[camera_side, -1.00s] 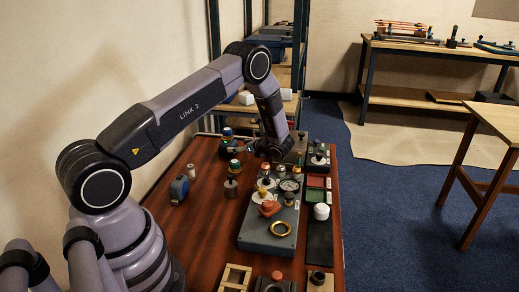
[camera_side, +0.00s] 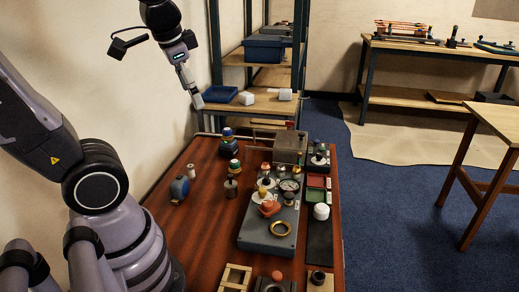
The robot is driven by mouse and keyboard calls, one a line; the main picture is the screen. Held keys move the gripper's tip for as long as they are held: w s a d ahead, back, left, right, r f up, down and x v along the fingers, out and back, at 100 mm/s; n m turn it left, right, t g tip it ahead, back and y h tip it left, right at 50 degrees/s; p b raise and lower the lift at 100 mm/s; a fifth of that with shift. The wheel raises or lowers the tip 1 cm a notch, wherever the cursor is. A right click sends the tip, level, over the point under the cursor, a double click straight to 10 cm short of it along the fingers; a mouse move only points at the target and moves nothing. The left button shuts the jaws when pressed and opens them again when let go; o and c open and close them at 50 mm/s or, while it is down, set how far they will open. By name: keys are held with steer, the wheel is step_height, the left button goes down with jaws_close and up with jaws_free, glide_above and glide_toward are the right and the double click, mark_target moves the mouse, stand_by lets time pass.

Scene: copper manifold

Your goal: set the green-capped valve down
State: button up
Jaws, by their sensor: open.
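A small valve-like part with a green and yellow top (camera_side: 234,165) stands upright on the red-brown bench (camera_side: 195,225); it appears to be the green-capped valve. Nothing of mine touches it. A grey metal part (camera_side: 231,188) stands just in front of it. My gripper (camera_side: 197,102) hangs high at the bench's far left, pointing down, well above and apart from the valve. It is open and holds nothing that I can see; its fingers are small in this view.
A blue-topped dark part (camera_side: 228,142) stands behind the valve. A grey manifold block (camera_side: 266,240) with a gauge, knobs and a brass ring lies to the right. A blue tape measure (camera_side: 179,188) is at the left. Red and green trays (camera_side: 316,196) sit farther right.

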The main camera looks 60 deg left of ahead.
steer(key=s+d+t+h, duration=0.1)
steer(key=s, duration=0.1)
steer(key=s+d+n+t+h, duration=0.1)
steer(key=s+d, duration=0.1)
steer(key=shift+s+d+r, duration=0.1)
steer(key=shift+d+r, duration=0.05)
steer(key=shift+d, duration=0.15)
stand_by(1.0)
